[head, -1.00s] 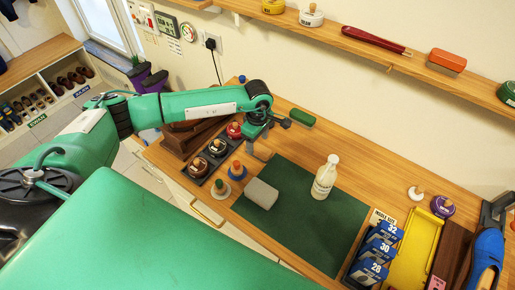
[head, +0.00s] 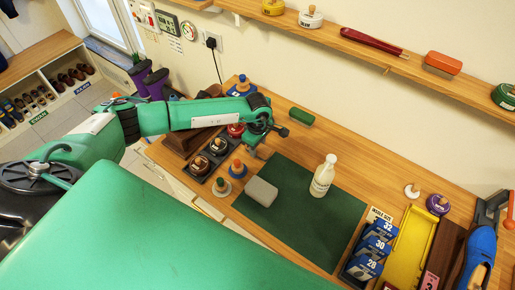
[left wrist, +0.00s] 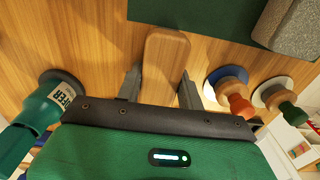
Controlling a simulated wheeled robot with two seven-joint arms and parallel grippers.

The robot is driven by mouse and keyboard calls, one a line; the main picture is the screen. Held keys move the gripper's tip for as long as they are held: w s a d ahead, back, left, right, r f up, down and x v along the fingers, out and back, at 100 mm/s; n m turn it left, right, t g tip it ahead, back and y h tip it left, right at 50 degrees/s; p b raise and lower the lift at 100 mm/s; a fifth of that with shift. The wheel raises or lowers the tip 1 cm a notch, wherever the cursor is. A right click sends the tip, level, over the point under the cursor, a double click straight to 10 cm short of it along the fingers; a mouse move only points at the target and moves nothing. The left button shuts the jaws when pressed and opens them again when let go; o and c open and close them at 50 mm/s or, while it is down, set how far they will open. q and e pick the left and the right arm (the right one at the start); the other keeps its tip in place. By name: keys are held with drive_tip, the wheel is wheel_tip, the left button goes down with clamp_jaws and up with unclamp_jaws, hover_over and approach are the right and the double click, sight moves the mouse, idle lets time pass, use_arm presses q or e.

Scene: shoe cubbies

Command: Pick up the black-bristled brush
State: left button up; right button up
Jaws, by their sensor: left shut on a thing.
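My left gripper (head: 252,151) is low over the back left of the workbench. In the left wrist view, its two grey fingers (left wrist: 160,90) stand on either side of a wooden-backed brush (left wrist: 166,62) and are shut on it. The brush's smooth, light brown back faces the camera. Its bristles are hidden, so their colour cannot be told. In the head view the arm and gripper hide most of the brush. My right gripper is not in view.
A green mat (head: 290,225) holds a grey block (head: 261,191) and a white bottle (head: 323,176). Polish tins (head: 199,166) stand left of the gripper. A teal bottle (left wrist: 45,105) is close in the left wrist view.

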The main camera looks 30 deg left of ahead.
use_arm(q)
drive_tip(key=shift+r, duration=0.1)
drive_tip(key=shift+w+r+b, duration=0.1)
drive_tip(key=shift+r+b, duration=0.25)
drive_tip(key=shift+r, duration=0.3)
wheel_tip(320, 180, up, 19)
drive_tip(key=b, duration=0.5)
drive_tip(key=shift+f+b, duration=0.2)
drive_tip(key=shift+b, duration=0.15)
drive_tip(key=o, duration=0.4)
drive_tip(key=shift+c, duration=1.3)
